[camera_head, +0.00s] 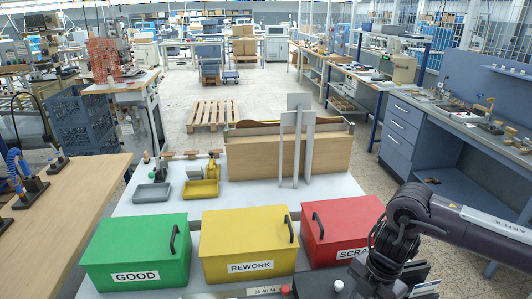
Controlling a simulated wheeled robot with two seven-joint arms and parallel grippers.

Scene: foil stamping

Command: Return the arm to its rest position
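My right arm (470,230) comes in from the right edge. It bends at a dark joint (409,208) and drops toward the bottom edge, in front of the red SCRAP box (335,226). No fingers show on it; its lower end runs down to the bottom of the picture. I cannot tell whether the arm touches the red box. My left arm and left gripper are not in view. A green GOOD box (137,245) and a yellow REWORK box (243,240) stand in a row to the left of the red box.
Behind the boxes, a white table (230,206) bears a grey tray (153,194), a yellow tray (201,188) and a wooden panel (255,156) with grey uprights (297,140). A wooden bench (75,205) stands left, a blue workbench (440,130) right. A pallet (212,114) lies on the floor.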

